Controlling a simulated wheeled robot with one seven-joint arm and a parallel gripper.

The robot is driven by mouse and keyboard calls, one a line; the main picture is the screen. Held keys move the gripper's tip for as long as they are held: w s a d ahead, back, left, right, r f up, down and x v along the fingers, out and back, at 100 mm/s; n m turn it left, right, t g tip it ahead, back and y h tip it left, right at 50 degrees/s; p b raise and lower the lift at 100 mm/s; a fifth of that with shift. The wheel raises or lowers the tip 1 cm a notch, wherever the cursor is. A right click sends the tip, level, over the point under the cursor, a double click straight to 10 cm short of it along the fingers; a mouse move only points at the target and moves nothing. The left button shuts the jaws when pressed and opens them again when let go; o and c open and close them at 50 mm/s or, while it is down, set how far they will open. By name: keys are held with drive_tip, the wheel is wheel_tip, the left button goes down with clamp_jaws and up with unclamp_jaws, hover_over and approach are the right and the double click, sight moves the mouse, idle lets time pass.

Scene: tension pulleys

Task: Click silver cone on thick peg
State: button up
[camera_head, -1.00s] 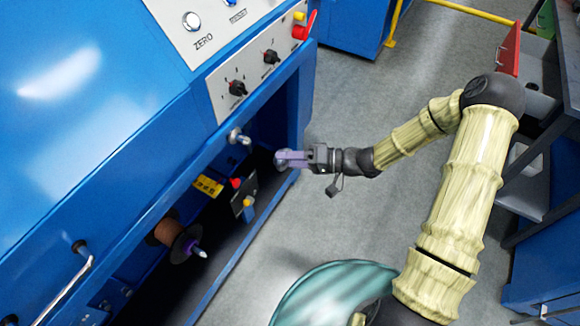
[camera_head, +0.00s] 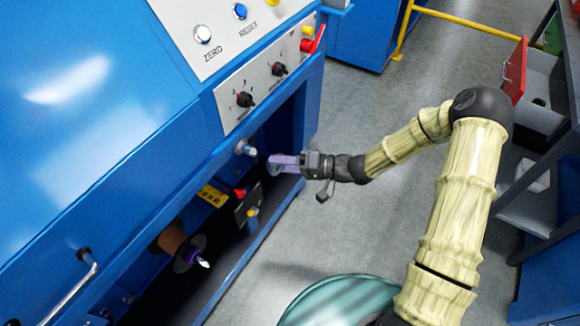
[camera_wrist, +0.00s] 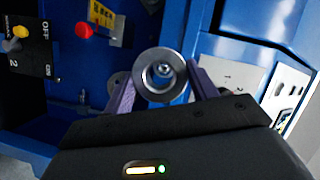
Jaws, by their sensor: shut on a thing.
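The silver cone (camera_wrist: 142,84) shows in the wrist view as a round metal ring between the purple fingers of my gripper (camera_wrist: 160,88). My gripper is shut on it. In the head view the cone (camera_head: 274,168) is small and partly hidden at the fingertips of my gripper (camera_head: 278,163). The thick silver peg (camera_head: 246,148) sticks out from the blue machine's frame, just left of and slightly above the fingertips. The cone looks apart from the peg there. A shiny rounded tip (camera_wrist: 165,69) shows through the cone's hole in the wrist view, probably the peg's.
Below the peg are a yellow label (camera_head: 212,195), a red knob (camera_head: 240,193) and a brown spool (camera_head: 172,240) on a lower spindle. The control panel (camera_head: 262,84) with black switches is above. Open floor (camera_head: 350,235) lies right of the machine.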

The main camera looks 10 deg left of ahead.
sight(254, 150)
drive_tip(key=shift+w+a, duration=0.3)
drive_tip(key=shift+a, duration=0.45)
drive_tip(key=shift+w+a, duration=0.3)
drive_tip(key=shift+a, duration=0.45)
drive_tip(key=shift+a+b, duration=0.1)
drive_tip(key=shift+b, duration=0.7)
idle(0.5)
drive_tip(key=shift+w+a+b, duration=0.35)
drive_tip(key=shift+a+b, duration=0.1)
drive_tip(key=shift+a, duration=0.3)
drive_tip(key=shift+w+a+b, duration=0.25)
drive_tip(key=shift+a+b, duration=0.15)
drive_tip(key=shift+a, duration=0.25)
drive_tip(key=shift+w+a+b, duration=0.3)
drive_tip(key=shift+a+b, duration=0.4)
drive_tip(key=shift+b, duration=0.15)
idle(0.9)
drive_tip(key=shift+w+a+b, duration=0.2)
drive_tip(key=shift+a+b, duration=0.1)
drive_tip(key=shift+a, duration=0.35)
drive_tip(key=shift+w+a+r, duration=0.1)
idle(0.6)
drive_tip(key=o, duration=1.1)
